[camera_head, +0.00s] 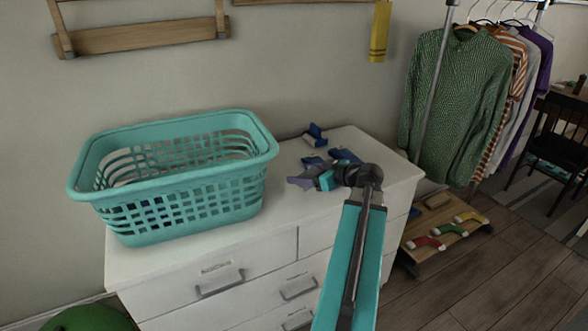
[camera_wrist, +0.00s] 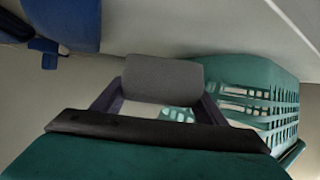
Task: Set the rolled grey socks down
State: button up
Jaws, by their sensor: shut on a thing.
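The rolled grey socks (camera_wrist: 162,79) show in the wrist view as a rounded grey block between the two dark purple fingers. My gripper (camera_head: 302,182) is shut on them above the right part of the white dresser (camera_head: 290,222). In the head view I cannot make the socks out apart from the gripper. I cannot tell whether they touch the dresser top.
A teal laundry basket (camera_head: 172,188) stands on the dresser, left of my gripper; it also shows in the wrist view (camera_wrist: 262,100). Several blue items (camera_head: 315,136) lie behind the gripper. A clothes rack with shirts (camera_head: 455,105) stands at the right.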

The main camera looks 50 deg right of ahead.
jog(key=w+d, duration=0.1)
jog(key=w, duration=0.1)
jog(key=w+d+p, duration=0.1)
jog(key=w+d, duration=0.1)
jog(key=w, duration=0.1)
jog(key=w+d+f, duration=0.1)
jog(key=w, duration=0.2)
jog(key=shift+w+d, duration=0.1)
jog(key=shift+d, duration=0.1)
jog(key=shift+f+p, duration=0.5)
jog(key=shift+f, duration=1.2)
jog(key=shift+f, duration=0.2)
jog(key=o, duration=0.8)
jog(key=shift+r, duration=0.25)
